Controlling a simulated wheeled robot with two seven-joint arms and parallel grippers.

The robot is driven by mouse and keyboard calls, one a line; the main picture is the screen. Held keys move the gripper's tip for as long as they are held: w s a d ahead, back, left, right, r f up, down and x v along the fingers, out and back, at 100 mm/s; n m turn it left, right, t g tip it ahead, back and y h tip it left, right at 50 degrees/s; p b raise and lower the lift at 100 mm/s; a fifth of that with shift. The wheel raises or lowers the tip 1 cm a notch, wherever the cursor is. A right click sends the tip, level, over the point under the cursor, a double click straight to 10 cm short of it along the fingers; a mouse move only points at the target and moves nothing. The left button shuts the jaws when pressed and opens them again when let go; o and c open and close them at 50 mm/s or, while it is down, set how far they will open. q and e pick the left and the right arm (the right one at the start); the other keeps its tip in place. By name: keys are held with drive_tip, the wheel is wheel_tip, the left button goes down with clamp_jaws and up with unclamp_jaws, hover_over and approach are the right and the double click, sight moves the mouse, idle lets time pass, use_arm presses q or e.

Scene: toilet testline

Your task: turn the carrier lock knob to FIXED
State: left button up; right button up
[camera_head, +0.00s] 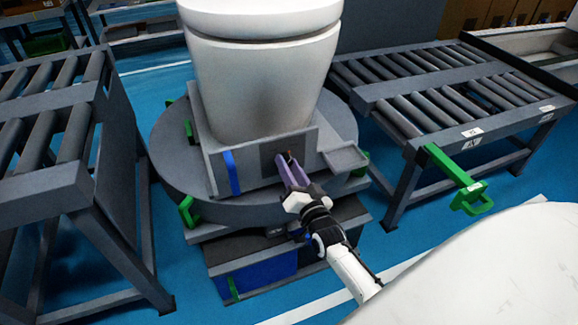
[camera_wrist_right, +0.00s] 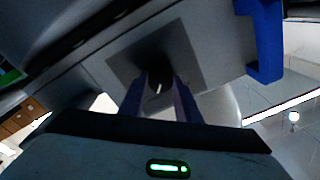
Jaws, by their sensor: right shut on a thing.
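The carrier lock knob (camera_wrist_right: 159,75) is a small dark round part with a light mark, set on a grey square plate (camera_wrist_right: 187,35) on the carrier's front face. In the head view my gripper's fingers hide most of the knob; only a small reddish bit shows at their tips. My right gripper (camera_head: 287,163) reaches it from the lower right, its purple fingers shut on the knob. In the wrist view the two fingers of the right gripper (camera_wrist_right: 160,95) stand on either side of the knob. The knob's setting and labels cannot be read. My left gripper is out of view.
A white toilet (camera_head: 262,75) stands on the grey carrier (camera_head: 222,180) above a round turntable (camera_head: 172,158). A blue handle (camera_head: 232,172) is left of the knob, a small tray (camera_head: 345,158) right. Roller conveyors (camera_head: 440,95) flank the turntable. A green lever (camera_head: 455,175) juts out at right.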

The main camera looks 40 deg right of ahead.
drive_tip(key=shift+r, duration=0.1)
drive_tip(key=o, duration=1.1)
drive_tip(key=p+v, duration=0.1)
drive_tip(key=v, duration=0.9)
drive_tip(key=shift+s+p, duration=0.15)
drive_tip(key=shift+p, duration=0.15)
